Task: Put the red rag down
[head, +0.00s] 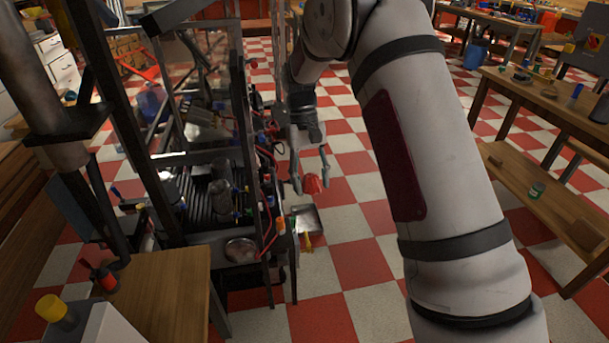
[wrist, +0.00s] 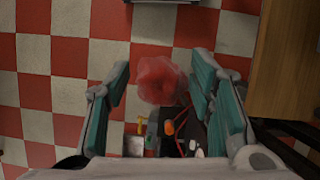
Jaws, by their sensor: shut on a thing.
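The red rag (head: 313,184) is a small crumpled bundle at the tips of my gripper (head: 311,181) in the head view, held in the air. In the wrist view the rag (wrist: 160,80) shows between the two teal-padded fingers of my gripper (wrist: 160,85). The fingers are spread some way apart, with the rag's bulk between their tips. The rag's underside is hidden in the wrist view.
A cluttered machine frame (head: 205,195) with cables and small parts stands just left of my gripper. A small metal tray (head: 308,219) juts from its side below the rag. A wooden workbench (head: 540,95) stands at the right.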

